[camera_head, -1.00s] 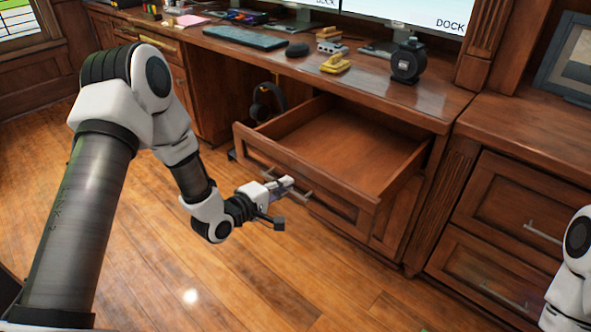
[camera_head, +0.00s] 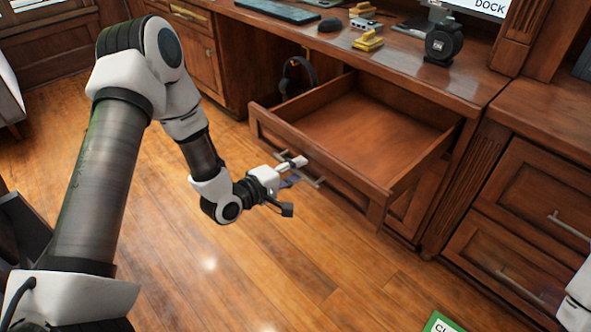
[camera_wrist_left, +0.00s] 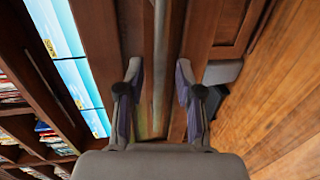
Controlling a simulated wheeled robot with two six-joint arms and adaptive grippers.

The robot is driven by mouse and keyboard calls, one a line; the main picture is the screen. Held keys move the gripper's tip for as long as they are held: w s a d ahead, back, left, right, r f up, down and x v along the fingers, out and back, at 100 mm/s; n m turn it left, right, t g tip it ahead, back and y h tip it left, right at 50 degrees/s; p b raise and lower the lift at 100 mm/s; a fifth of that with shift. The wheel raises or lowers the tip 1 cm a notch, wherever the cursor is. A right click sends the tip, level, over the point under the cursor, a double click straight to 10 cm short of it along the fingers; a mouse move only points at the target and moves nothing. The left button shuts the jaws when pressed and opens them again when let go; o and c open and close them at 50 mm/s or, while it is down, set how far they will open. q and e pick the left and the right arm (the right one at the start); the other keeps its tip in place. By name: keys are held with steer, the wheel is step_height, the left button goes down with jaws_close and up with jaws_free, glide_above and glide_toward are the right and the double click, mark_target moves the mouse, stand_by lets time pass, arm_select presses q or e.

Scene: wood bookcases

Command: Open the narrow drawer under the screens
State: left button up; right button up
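The narrow wooden drawer (camera_head: 368,128) under the screens stands well pulled out and is empty in the head view. Its metal bar handle (camera_head: 314,181) is on the front panel. My left gripper (camera_head: 297,172) is at this handle, its fingers spread apart. In the left wrist view the bar handle (camera_wrist_left: 159,50) runs between the two open fingers of the left gripper (camera_wrist_left: 158,80), with a gap on each side. My right gripper is out of view; only a piece of my right arm shows at the right edge.
The desk top holds a keyboard (camera_head: 276,11), a mouse (camera_head: 330,26), a yellow object (camera_head: 368,40) and a round black device (camera_head: 440,45). Headphones (camera_head: 298,76) hang in the knee space. Drawers with bar handles (camera_head: 524,285) stand at right.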

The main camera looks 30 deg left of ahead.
arm_select(q)
steer(key=shift+s, duration=0.1)
steer(key=v, duration=1.2)
stand_by(0.4)
